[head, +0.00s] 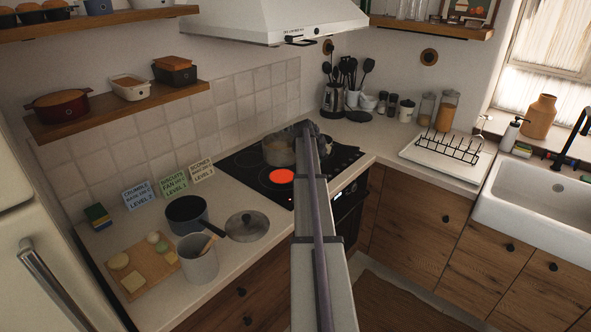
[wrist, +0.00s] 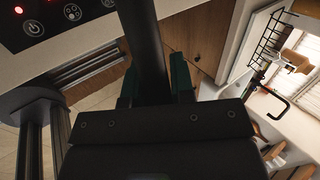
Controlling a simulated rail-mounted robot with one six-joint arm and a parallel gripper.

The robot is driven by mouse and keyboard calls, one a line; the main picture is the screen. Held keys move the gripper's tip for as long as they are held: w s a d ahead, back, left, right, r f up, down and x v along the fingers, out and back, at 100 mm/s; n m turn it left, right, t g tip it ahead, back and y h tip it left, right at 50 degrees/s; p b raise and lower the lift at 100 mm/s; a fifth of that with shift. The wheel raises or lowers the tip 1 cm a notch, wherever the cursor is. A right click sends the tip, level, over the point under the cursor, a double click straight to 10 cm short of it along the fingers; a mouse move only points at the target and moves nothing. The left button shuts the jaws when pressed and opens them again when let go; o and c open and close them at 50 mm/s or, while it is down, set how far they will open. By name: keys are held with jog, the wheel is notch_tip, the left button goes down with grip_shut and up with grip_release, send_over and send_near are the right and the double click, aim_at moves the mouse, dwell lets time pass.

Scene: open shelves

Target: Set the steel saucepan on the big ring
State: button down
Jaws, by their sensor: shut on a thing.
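The steel saucepan (head: 279,151) is over the back left part of the black hob (head: 242,160), behind a ring that glows red (head: 281,176). I cannot tell whether its base touches the glass. My gripper (head: 307,130) is at the pan's right side in the head view, partly hidden by my own arm. In the wrist view, my gripper (wrist: 154,85) is shut on a dark handle (wrist: 148,45), with a green fingertip on each side. The pan's body is out of the wrist view. My arm covers part of the hob, so which ring is biggest is unclear.
A dark saucepan (head: 186,212), a lid (head: 247,226), a utensil pot (head: 198,260) and a board with food (head: 137,268) crowd the left counter. Cards (head: 174,184) lean along the wall. A hood (head: 270,20) hangs above the hob. A drying rack (head: 448,146) stands right.

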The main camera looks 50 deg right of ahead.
jog(key=shift+w+a+f+m+g+b, duration=0.1)
jog(key=shift+a+f+m+g+b, duration=0.35)
jog(key=shift+f+b, duration=1.1)
jog(key=shift+w+a+f+m+b, duration=0.15)
jog(key=shift+a+f+m+b, duration=0.25)
jog(key=shift+a+f+b, duration=0.85)
jog(key=shift+w+a+f+m+g+b, duration=0.1)
jog(key=shift+a+f+m+g+b, duration=0.25)
jog(key=shift+f+b, duration=1.45)
jog(key=shift+f+b, duration=0.35)
jog(key=c, duration=0.9)
grip_release()
jog(key=shift+a+r, duration=0.1)
jog(key=shift+r, duration=0.05)
